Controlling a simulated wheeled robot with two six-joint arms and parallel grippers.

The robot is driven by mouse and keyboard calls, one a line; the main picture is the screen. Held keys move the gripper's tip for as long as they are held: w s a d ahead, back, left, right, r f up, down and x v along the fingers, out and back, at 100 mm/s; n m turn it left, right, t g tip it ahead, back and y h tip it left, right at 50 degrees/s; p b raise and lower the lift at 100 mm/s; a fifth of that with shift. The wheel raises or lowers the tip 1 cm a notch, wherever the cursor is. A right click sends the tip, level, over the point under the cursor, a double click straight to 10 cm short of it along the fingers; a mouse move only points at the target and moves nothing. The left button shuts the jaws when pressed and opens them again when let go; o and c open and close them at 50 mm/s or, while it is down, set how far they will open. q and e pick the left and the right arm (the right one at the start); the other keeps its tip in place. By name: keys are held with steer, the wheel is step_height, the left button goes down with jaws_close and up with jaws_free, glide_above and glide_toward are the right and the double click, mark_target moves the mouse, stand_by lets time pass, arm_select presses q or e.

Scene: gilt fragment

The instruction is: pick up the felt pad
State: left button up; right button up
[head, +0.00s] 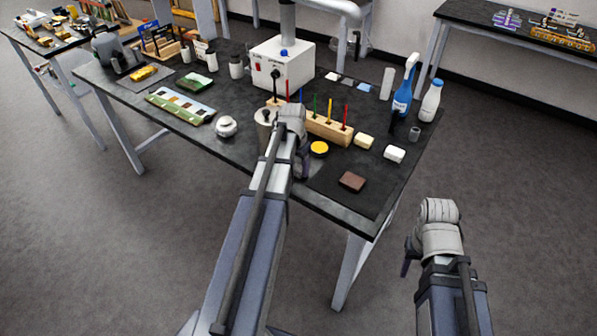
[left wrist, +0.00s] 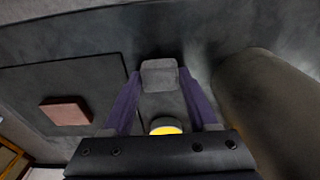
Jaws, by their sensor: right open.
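A grey, round-cornered pad (left wrist: 159,76), which looks like the felt pad, sits between the purple fingertips of my left gripper (left wrist: 160,74) in the left wrist view. The fingers lie close along both its sides; I cannot tell whether they press on it. In the head view my left gripper (head: 302,168) is low over the near edge of the bench and hides the pad. My right gripper (head: 408,264) is open, off the bench at the lower right, apart from everything; its fingers are mostly hidden.
A brown block (head: 352,181) lies on a dark mat (head: 330,189) right of my left gripper. A metal cylinder (head: 264,128) stands close on its left. A yellow-topped tin (head: 319,149) and a wooden rack (head: 330,129) are just behind. Bottles (head: 430,102) stand at the right.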

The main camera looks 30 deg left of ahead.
mark_target(298, 168)
arm_select(q)
steer(key=c, duration=0.8)
steer(key=shift+c, duration=0.2)
step_height(298, 168, up, 10)
steer(key=p, duration=1)
